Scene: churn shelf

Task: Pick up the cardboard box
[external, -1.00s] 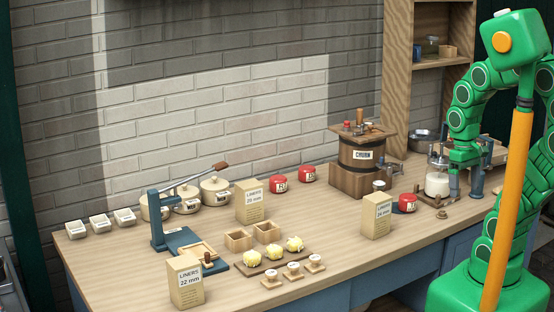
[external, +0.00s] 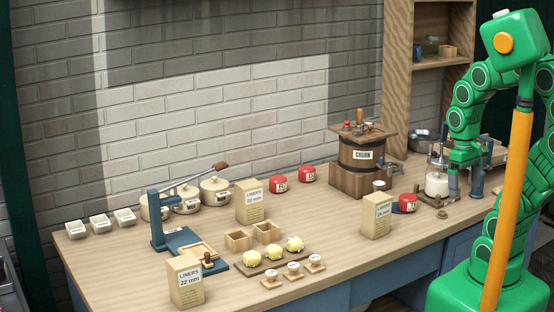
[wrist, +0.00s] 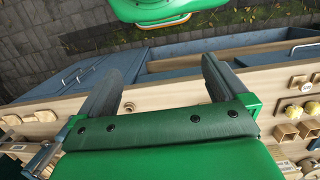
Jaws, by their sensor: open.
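Three tan cardboard boxes marked LINERS stand upright on the wooden bench in the external view. One box (external: 186,283), marked 22 mm, is at the front left. A second box (external: 249,202) stands farther back near the middle. A third box (external: 377,215) stands at the right, nearest my gripper. My gripper (external: 466,182) hangs low over the right end of the bench, to the right of the third box and apart from it. In the wrist view my gripper (wrist: 160,80) is open, with nothing between its fingers; I cannot clearly identify the boxes there.
A glass jar (external: 437,184) in a stand is close beside my gripper. A red tin (external: 405,204) lies between it and the third box. The wooden churn (external: 361,155) stands behind. A blue press (external: 180,245), butter pieces and stamps occupy the left and middle. The front right bench strip is clear.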

